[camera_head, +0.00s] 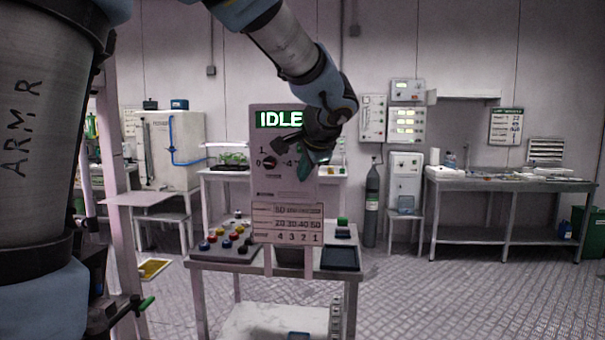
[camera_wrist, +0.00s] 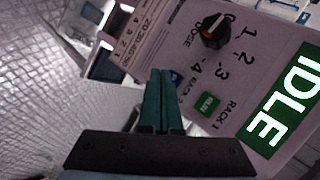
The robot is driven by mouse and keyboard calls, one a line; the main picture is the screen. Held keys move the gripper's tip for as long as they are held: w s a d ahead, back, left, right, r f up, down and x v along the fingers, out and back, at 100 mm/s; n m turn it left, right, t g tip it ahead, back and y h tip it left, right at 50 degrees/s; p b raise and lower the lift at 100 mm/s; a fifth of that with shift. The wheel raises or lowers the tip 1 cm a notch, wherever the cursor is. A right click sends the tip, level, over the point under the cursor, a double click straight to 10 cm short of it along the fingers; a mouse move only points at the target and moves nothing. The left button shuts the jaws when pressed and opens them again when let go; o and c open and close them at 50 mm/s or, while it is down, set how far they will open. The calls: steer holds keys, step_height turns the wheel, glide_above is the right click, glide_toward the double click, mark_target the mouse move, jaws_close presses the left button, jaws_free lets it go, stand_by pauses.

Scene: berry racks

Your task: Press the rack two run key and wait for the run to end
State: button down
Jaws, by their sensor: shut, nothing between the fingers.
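The control panel (camera_head: 262,185) stands upright on the bench, and its green display (camera_head: 279,119) reads IDLE. In the wrist view the panel (camera_wrist: 262,62) shows a dose dial (camera_wrist: 214,30), a green RUN key (camera_wrist: 208,103) beside the RACK 1 label, and a partly covered RACK 2 label. A small blue key (camera_wrist: 173,76) by that label is partly hidden behind my fingertips. My gripper (camera_wrist: 160,73) is shut and empty, its green fingers pointing at the panel near the blue key. In the head view my gripper (camera_head: 303,172) is before the panel's right half; contact cannot be told.
A box of coloured knobs (camera_head: 227,240) sits left of the panel on the bench, and a dark tray (camera_head: 341,257) sits right. A number card (camera_head: 286,222) is on the panel's lower part. A long side table (camera_head: 510,185) and open floor lie right.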

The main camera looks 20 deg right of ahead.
steer(key=shift+w, duration=0.1)
steer(key=shift+w+d, duration=0.2)
steer(key=shift+w, duration=0.05)
steer(key=shift+w+d, duration=0.2)
steer(key=shift+w, duration=0.25)
stand_by(0.7)
steer(key=shift+s, duration=0.2)
steer(key=shift+s+a+b, duration=0.4)
steer(key=shift+s+b, duration=0.2)
steer(key=s+a+b, duration=0.1)
steer(key=s, duration=0.1)
steer(key=s+a+b, duration=0.1)
steer(key=s, duration=0.1)
steer(key=shift+s+a, duration=0.2)
stand_by(0.4)
